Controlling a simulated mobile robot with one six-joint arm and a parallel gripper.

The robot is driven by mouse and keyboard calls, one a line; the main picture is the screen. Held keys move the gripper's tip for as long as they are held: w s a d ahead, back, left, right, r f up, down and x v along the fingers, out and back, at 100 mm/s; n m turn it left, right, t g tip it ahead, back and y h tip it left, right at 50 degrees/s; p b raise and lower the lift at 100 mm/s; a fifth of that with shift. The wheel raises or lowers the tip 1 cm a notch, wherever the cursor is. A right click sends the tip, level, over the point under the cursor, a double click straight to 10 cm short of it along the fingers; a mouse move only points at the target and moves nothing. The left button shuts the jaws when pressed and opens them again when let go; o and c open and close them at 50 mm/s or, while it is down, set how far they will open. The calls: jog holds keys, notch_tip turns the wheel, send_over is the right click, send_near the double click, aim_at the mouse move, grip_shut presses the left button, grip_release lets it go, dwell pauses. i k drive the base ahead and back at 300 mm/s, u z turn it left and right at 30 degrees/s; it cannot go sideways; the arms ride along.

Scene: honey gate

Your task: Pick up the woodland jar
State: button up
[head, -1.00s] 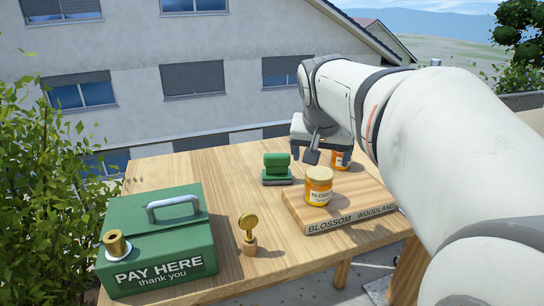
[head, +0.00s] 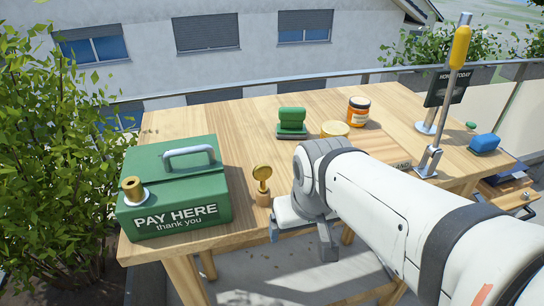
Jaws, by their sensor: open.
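My gripper (head: 301,243) is open and empty, pointing down at the table's front edge, well in front of and left of both jars.
A green pay box (head: 175,207) and a brass stamp-like piece (head: 262,186) stand at the left. A green block on a base (head: 291,122) is behind. A post with a yellow handle (head: 458,55) and a blue object (head: 484,144) are at the right.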

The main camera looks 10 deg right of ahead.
aim_at(358, 110)
jog(key=z, duration=0.55)
jog(key=k, duration=1.25)
jog(key=z, duration=0.55)
jog(key=i, duration=1)
jog(key=u, duration=0.05)
